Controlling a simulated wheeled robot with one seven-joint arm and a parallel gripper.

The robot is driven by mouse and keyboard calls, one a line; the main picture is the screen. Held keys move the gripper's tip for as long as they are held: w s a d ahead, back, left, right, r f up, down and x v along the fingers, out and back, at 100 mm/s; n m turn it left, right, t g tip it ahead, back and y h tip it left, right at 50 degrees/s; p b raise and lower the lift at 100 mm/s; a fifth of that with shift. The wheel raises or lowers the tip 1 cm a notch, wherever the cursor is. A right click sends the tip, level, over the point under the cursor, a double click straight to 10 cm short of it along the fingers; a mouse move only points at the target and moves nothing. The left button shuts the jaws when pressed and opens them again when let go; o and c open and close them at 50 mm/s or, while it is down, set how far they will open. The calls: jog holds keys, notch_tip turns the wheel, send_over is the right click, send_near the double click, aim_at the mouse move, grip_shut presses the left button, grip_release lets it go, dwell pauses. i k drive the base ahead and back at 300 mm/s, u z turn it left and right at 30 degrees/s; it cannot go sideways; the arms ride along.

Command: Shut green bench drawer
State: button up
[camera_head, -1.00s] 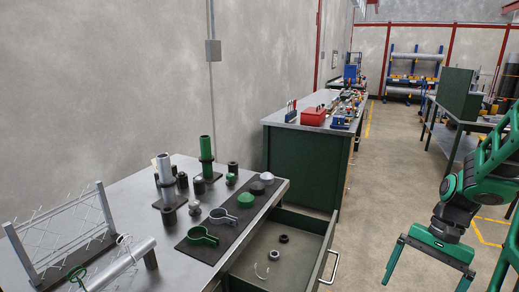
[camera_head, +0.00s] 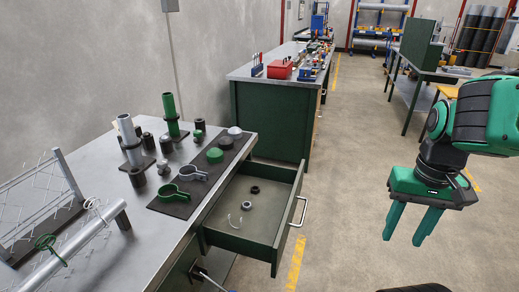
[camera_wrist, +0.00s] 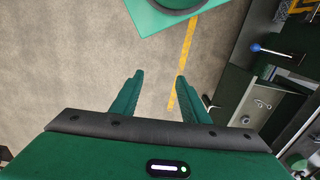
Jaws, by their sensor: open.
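The green bench drawer (camera_head: 240,243) is pulled out from the bench's right side in the head view. It has a silver bar handle (camera_head: 299,212) on its front and holds a few small rings and a thin curved wire piece. The drawer also shows at the right of the wrist view (camera_wrist: 262,98). My gripper (camera_head: 402,236) is open and empty, fingers pointing down, to the right of the drawer and apart from it. In the wrist view its two green fingers (camera_wrist: 158,85) are spread over bare floor.
The bench top (camera_head: 105,178) carries a black mat (camera_head: 180,207) with clamps and caps, post fittings, and a mesh frame with a tube. A second green bench (camera_head: 270,120) stands behind. Concrete floor (camera_head: 345,190) lies clear between drawer and gripper.

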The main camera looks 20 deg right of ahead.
aim_at(263, 235)
jog(key=z, duration=1.4)
jog(key=k, duration=1)
jog(key=u, duration=0.85)
jog(key=i, duration=1)
